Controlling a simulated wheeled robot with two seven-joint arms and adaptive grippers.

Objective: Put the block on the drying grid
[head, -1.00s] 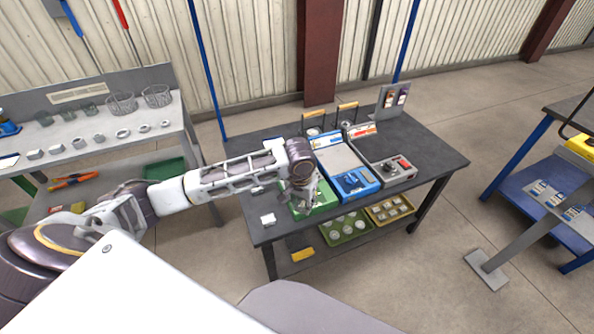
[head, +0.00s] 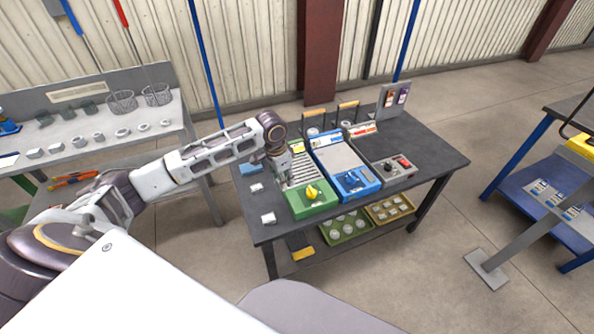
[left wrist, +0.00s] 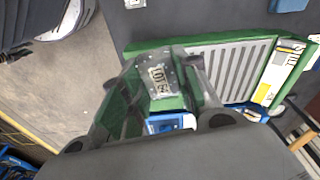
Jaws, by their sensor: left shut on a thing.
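My left gripper (head: 280,165) is at the left edge of the green-framed drying grid (head: 297,173) in the head view. In the left wrist view my left gripper (left wrist: 158,95) is shut on a small grey block (left wrist: 160,80) with dark "LOT" lettering. The drying grid, grey slats in a green frame (left wrist: 238,70), lies to the right of the block there. The block is raised above the table; its exact height over the grid cannot be told. In the head view the gripper hides the held block. My right gripper is not in view.
A yellow knob (head: 313,192) sits on the grid unit's front. A blue unit (head: 353,178) and a grey unit (head: 392,167) stand to its right. Pale blocks (head: 268,218) lie on the dark table (head: 430,150) at left. Wood-topped handles (head: 314,114) stand behind.

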